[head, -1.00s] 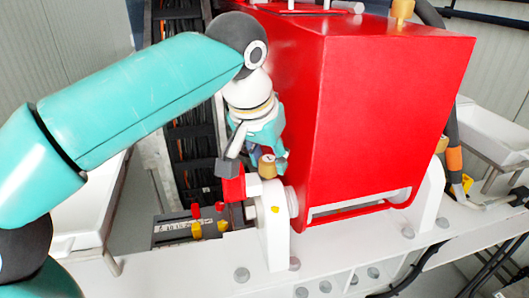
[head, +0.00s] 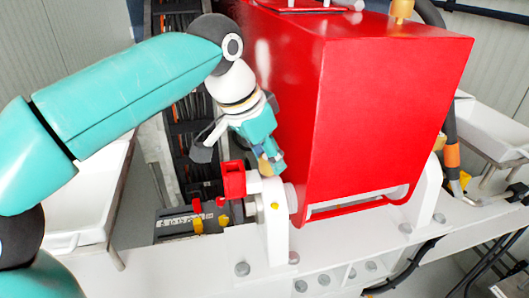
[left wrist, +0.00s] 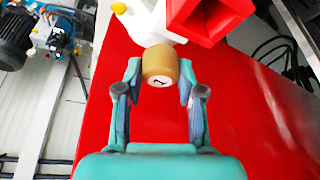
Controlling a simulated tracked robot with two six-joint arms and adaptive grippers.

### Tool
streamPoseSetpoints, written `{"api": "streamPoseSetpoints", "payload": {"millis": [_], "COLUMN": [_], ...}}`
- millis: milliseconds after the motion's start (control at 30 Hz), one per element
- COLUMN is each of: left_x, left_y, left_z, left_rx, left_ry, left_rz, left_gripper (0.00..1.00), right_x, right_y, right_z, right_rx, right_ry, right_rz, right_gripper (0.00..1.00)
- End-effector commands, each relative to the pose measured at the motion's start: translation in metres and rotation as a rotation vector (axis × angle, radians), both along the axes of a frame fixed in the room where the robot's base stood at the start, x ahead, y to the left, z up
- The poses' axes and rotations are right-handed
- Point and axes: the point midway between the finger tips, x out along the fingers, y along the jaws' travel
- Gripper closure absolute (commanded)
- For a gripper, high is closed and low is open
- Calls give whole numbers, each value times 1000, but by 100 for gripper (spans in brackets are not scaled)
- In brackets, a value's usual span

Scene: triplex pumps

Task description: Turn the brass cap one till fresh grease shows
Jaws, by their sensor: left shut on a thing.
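The brass cap (left wrist: 160,65) carries a dark "1" on its pale end face, and this mark looks tilted in the left wrist view. My left gripper (left wrist: 160,78) is shut on the cap, with one finger on each side. In the head view the left gripper (head: 266,155) reaches down to the top of the white bearing bracket (head: 274,235). There the cap (head: 265,167) is mostly hidden by the fingers. I cannot make out any grease around it. My right gripper is in neither view.
A hollow red block (head: 233,180) sits close beside the gripper on the bracket. The large red housing (head: 385,120) stands just to the right. A yellow fitting (head: 274,206) is on the bracket. White trays (head: 85,215) stand at the left and right.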

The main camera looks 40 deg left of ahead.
Motion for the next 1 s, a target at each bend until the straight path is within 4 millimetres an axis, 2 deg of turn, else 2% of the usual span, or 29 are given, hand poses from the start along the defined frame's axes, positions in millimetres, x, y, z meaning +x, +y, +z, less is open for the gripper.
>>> {"api": "streamPoseSetpoints", "payload": {"millis": [167,200,300,733,867,1000], "left_x": [-2,-1,-1,-2,-7,-16], "left_y": [1,1,1,1,3,5], "left_z": [-1,-1,-1,5,20,45], "left_rx": [3,3,2,1,1,1], "left_ry": [7,8,6,1,-1,-2], "left_rz": [0,1,1,3,3,2], "left_gripper": [97,55,39,38,38,38], "right_x": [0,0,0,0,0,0], "right_y": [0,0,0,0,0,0], "right_z": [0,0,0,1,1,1], "right_rx": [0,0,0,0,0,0], "right_ry": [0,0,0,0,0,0], "right_rz": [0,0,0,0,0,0], "right_gripper": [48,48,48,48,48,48]}}
